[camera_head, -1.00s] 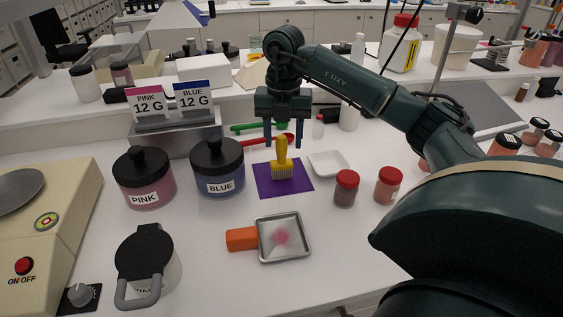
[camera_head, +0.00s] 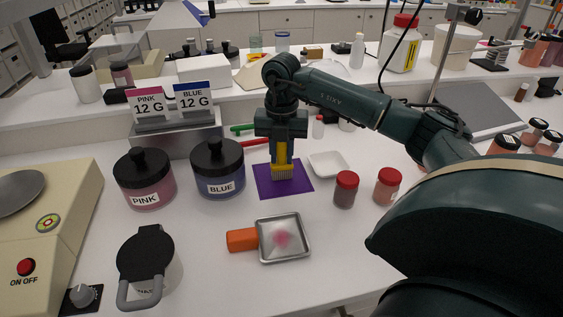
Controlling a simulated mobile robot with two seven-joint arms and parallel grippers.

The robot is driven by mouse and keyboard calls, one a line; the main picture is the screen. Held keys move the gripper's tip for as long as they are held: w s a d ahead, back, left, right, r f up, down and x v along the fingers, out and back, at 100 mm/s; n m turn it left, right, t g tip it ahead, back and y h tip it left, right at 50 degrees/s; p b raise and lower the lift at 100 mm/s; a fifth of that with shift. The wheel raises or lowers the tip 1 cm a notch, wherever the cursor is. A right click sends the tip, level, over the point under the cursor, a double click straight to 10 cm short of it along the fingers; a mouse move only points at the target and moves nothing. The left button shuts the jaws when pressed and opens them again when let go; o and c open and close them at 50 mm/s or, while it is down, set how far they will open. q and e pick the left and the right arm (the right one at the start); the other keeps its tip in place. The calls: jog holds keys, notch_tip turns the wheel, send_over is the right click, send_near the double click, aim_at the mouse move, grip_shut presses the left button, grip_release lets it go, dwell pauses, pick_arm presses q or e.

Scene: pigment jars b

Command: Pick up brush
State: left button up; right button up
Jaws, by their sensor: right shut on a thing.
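The yellow brush (camera_head: 282,172) stands upright, bristles down, on a purple mat (camera_head: 299,187) in the middle of the table. My right gripper (camera_head: 282,155) has come down over it from above and is shut on its handle. The fingers hide most of the handle; the lower body and pale bristles still show. The bristles appear to be at the mat's surface. My left gripper is not in view.
The pink jar (camera_head: 145,180) and blue jar (camera_head: 218,170) stand left of the mat. A white dish (camera_head: 328,163) and red-capped jars (camera_head: 346,190) stand to the right. A metal tray with an orange handle (camera_head: 242,239) lies in front.

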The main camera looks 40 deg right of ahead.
grip_shut()
